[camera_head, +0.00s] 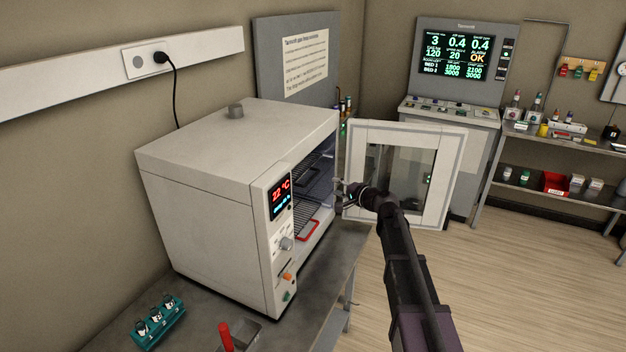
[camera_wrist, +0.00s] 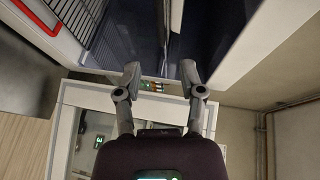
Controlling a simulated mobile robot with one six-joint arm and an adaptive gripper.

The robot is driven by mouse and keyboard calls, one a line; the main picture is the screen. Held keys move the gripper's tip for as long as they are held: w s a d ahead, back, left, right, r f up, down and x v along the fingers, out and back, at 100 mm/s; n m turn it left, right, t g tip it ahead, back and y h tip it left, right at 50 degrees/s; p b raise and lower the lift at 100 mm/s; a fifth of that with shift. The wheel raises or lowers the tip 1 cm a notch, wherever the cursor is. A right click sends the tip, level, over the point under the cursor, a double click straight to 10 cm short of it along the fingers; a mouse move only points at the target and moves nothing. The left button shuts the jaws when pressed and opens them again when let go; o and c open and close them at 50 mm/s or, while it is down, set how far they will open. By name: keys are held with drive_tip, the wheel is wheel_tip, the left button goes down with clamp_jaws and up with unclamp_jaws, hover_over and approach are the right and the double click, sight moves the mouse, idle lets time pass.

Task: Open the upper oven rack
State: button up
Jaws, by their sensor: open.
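The oven (camera_head: 215,195) is a white box on a dark bench, with its glass-paned door (camera_head: 456,180) swung open to the right. Inside, the upper rack (camera_head: 312,168) shows as dark wire bars; I cannot make out its handle. A red handle (camera_head: 308,230) is at the front of the lower rack. My gripper (camera_head: 343,194) is open at the right side of the oven mouth, near the door. In the wrist view my gripper (camera_wrist: 161,78) has its fingers spread with nothing between them. A wire rack (camera_wrist: 80,18) and a red handle (camera_wrist: 38,16) lie at upper left, apart from the fingers.
A teal holder (camera_head: 158,322) and a red-handled tool (camera_head: 226,336) are on the bench in front. A control console (camera_head: 450,112) stands behind the door. A shelf unit (camera_head: 560,145) with small containers is at right. Open floor (camera_head: 520,270) lies right of my arm.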

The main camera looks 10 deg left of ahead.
sight(313, 176)
drive_tip(key=b+x, duration=0.2)
drive_tip(key=x, duration=1)
drive_tip(key=shift+w+a+f, duration=0.2)
clamp_jaws()
